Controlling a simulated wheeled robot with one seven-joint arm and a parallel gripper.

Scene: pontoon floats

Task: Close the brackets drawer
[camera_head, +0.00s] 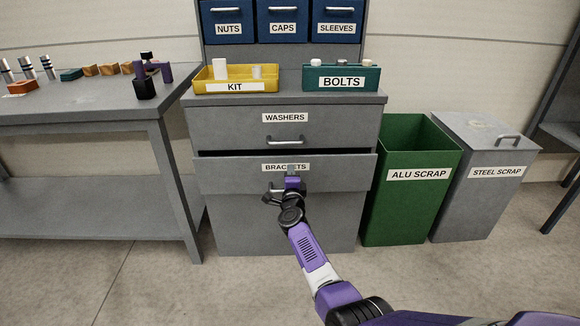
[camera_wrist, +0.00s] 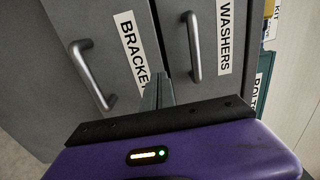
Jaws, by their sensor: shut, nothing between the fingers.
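The brackets drawer (camera_head: 225,180) is the lower drawer of the grey cabinet. It stands a little out from the cabinet, with a dark gap above its front. My gripper (camera_head: 291,172) is shut and empty at the middle of its front, over the label and above the handle. In the wrist view the shut fingers (camera_wrist: 158,92) point at the drawer front beside the BRACKETS label (camera_wrist: 132,50). The drawer's handle (camera_wrist: 92,75) is to the left of them. I cannot tell whether the fingertips touch the front.
The washers drawer (camera_head: 235,125) above looks shut. A yellow kit tray (camera_head: 205,84) and a green bolts box (camera_head: 341,83) stand on the cabinet top. A green alu scrap bin (camera_head: 405,210) and a grey steel scrap bin (camera_head: 480,205) stand right; a workbench (camera_head: 85,105) stands left.

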